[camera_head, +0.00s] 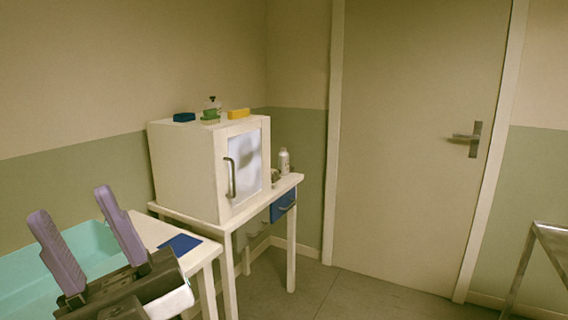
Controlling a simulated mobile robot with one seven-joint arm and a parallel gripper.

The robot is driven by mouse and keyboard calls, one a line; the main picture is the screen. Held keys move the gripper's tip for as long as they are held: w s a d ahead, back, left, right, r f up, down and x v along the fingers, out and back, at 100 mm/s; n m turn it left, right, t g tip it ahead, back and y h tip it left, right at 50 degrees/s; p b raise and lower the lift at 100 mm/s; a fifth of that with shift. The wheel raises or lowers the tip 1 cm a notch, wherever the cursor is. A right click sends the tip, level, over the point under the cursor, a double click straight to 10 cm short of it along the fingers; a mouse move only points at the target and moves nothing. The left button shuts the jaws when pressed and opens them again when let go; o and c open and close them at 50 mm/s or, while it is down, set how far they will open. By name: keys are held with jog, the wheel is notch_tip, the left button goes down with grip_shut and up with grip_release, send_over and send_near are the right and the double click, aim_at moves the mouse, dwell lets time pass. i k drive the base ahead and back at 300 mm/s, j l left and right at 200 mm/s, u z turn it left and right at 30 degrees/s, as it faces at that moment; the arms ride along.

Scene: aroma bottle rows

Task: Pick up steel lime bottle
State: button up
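A pale grey-white bottle (283,162) with a narrower top stands upright on the white table, to the right of the cabinet. A second small bottle (212,104) with a dark top stands on the cabinet, partly hidden by a green item. Both are too small for me to tell which is the steel lime bottle. My gripper (70,203) is at the lower left with its two purple fingers apart. Nothing shows between them. It is well to the left of both bottles in the picture.
The white cabinet (185,175) has a glazed door with a handle. Blue (184,117), green (210,121) and yellow (239,113) blocks lie on top. A teal tray (20,285) and a blue mat (180,244) are on the nearer table. Floor before the door (420,130) is clear.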

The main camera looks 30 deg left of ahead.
aim_at(283, 155)
jog(key=u, duration=0.5)
jog(key=i+u, duration=0.15)
jog(key=u, duration=0.2)
jog(key=i+l+u, duration=0.15)
jog(key=u, duration=0.25)
jog(key=i+l+u, duration=0.15)
jog(key=u, duration=0.2)
jog(key=i+l+u, duration=0.35)
jog(key=l, duration=0.25)
jog(key=i+l+u, duration=0.2)
jog(key=l, duration=0.15)
jog(key=i+l+u, duration=0.15)
jog(key=l, duration=0.35)
jog(key=l+u, duration=0.1)
jog(key=l, duration=0.35)
jog(key=i+l, duration=0.1)
jog(key=l, duration=0.3)
jog(key=i+l, duration=0.1)
jog(key=l, duration=0.35)
jog(key=i+l, duration=0.15)
jog(key=l, duration=0.25)
jog(key=i+l, duration=0.1)
jog(key=l, duration=0.35)
jog(key=i+l+u, duration=0.1)
jog(key=l, duration=0.3)
jog(key=i+l, duration=0.1)
jog(key=l, duration=0.3)
